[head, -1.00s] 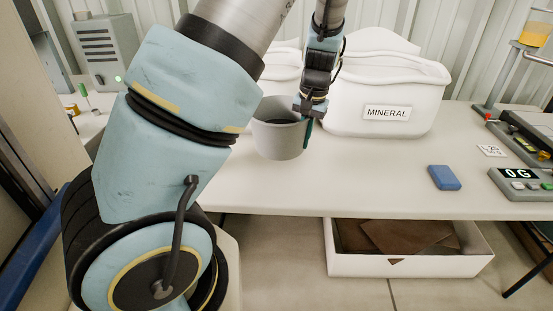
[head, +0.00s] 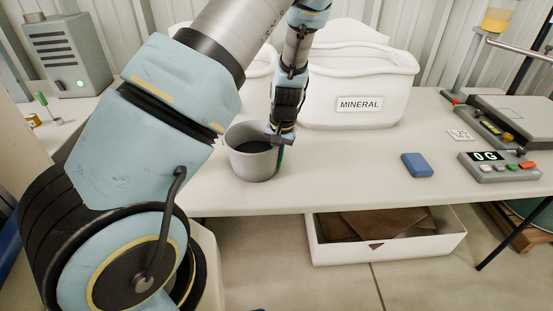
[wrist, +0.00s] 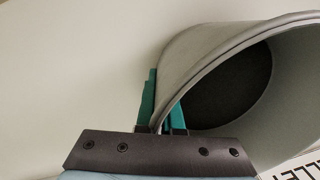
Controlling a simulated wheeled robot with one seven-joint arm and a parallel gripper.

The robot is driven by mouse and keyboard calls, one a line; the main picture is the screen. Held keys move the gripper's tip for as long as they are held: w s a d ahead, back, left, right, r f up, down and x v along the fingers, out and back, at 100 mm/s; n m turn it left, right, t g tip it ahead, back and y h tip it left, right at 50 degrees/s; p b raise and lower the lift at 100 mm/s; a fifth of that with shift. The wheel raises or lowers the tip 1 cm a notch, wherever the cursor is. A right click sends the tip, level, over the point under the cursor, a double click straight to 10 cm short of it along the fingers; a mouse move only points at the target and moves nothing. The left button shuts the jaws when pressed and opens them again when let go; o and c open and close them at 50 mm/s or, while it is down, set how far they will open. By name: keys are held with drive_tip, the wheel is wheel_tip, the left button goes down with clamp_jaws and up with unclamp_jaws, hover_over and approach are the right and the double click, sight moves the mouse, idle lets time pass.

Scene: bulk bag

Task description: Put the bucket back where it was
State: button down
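The grey bucket (head: 250,165) is upright at the left part of the white table, in front of the white bins. Its inside looks dark at the bottom. My gripper (head: 280,152) points down at the bucket's right side. In the wrist view, the teal fingers (wrist: 160,115) stand on either side of the bucket's wall, one outside and one inside, shut on the rim. The bucket (wrist: 215,60) fills the right of that view. I cannot tell whether its base touches the table.
A white bin labelled MINERAL (head: 375,85) stands behind, with another bin partly hidden by my arm. A blue block (head: 417,165) and a scale reading 0 G (head: 495,170) are to the right. The table's front middle (head: 330,180) is clear. An open white box (head: 400,245) sits below.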

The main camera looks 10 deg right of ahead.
drive_tip(key=shift+f, duration=0.2)
drive_tip(key=c, duration=1.1)
unclamp_jaws()
wheel_tip(320, 180, up, 11)
drive_tip(key=d+b, duration=0.1)
drive_tip(key=b, duration=0.1)
drive_tip(key=s+a+r+n, duration=0.1)
drive_tip(key=s+a+r, duration=0.1)
drive_tip(key=a, duration=0.5)
drive_tip(key=s+a+r+n, duration=0.2)
drive_tip(key=s+a, duration=0.2)
drive_tip(key=a, duration=0.4)
drive_tip(key=s+a+r+n+t+h, duration=0.1)
drive_tip(key=s+a, duration=0.3)
drive_tip(key=a, duration=0.4)
drive_tip(key=shift+a+r+n, duration=0.15)
drive_tip(key=shift+r+n, duration=0.35)
drive_tip(key=shift+r, duration=0.3)
